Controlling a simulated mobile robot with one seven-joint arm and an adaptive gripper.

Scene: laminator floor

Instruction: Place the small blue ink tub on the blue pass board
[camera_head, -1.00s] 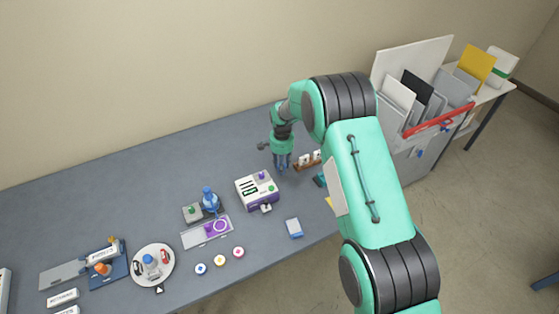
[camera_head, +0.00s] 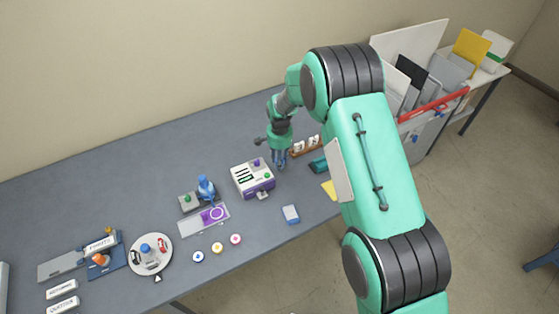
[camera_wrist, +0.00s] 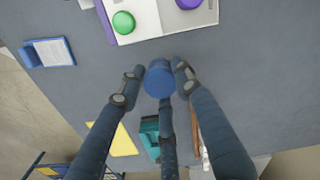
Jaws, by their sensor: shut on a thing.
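The small blue ink tub (camera_wrist: 158,80) is a short blue cylinder between my gripper's fingers in the wrist view. My gripper (camera_wrist: 158,75) is shut on it, with dark fingers on several sides. In the head view my gripper (camera_head: 280,163) points down behind and right of the white-and-purple machine; the tub is too small to make out there. A dark blue board (camera_head: 112,268) lies at the table's left, beside a grey board, with an orange piece and a white label on it; it appears to be the pass board. It is far from my gripper.
The machine (camera_head: 253,179) stands left of my gripper. A blue bottle (camera_head: 205,188), a purple-marked tray (camera_head: 190,227), a round white plate (camera_head: 151,268) and several small discs lie further left. A blue card holder (camera_head: 291,214) is near the front edge. The back-left table is clear.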

